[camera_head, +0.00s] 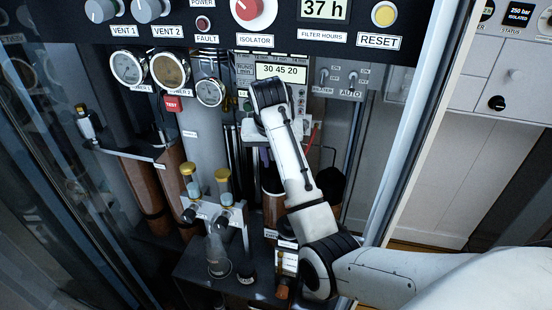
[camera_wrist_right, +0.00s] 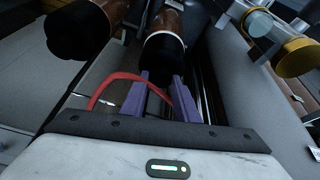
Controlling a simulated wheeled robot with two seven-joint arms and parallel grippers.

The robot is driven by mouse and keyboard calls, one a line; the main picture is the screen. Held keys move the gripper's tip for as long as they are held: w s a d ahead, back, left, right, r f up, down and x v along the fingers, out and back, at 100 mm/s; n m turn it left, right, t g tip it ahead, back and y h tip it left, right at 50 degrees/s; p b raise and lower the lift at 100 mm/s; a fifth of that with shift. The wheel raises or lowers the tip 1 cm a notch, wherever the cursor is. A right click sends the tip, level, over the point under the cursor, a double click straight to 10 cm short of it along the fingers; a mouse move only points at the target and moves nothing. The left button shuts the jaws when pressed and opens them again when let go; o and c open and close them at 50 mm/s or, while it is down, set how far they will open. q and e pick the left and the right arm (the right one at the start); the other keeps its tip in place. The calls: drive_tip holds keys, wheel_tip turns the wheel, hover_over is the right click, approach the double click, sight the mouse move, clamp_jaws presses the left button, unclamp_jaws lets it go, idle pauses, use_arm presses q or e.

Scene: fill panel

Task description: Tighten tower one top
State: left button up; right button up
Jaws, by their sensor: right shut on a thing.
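Brown towers with dark ends stand in the cabinet; I cannot read which one is tower one. My right gripper (camera_head: 265,155) points down beside the grey column, mostly covered by my own arm, over the dark top of a brown tower (camera_head: 273,208). In the right wrist view, the purple fingers of my right gripper (camera_wrist_right: 164,82) are closed around the black top (camera_wrist_right: 163,55) of a brown tower. Whether the top is turned fully home cannot be seen. My left gripper is not in view.
Another brown tower with a black end (camera_wrist_right: 75,38) stands beside the held one. A red hose (camera_wrist_right: 118,76) loops close to the fingers. Yellow-capped clear fittings (camera_head: 190,180) stand left of the arm. Gauges (camera_head: 170,70) and the control panel (camera_head: 350,45) are above.

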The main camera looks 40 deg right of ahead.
drive_tip(key=m+g, duration=0.1)
drive_tip(key=m, duration=0.1)
drive_tip(key=m+h, duration=0.1)
drive_tip(key=m, duration=0.2)
drive_tip(key=shift+w+a+m+g, duration=0.1)
drive_tip(key=shift+w+m+g, duration=0.05)
drive_tip(key=shift+m+g, duration=1.05)
drive_tip(key=shift+m, duration=1)
drive_tip(key=o, duration=1.1)
wheel_tip(320, 180, up, 10)
drive_tip(key=shift+r, duration=0.1)
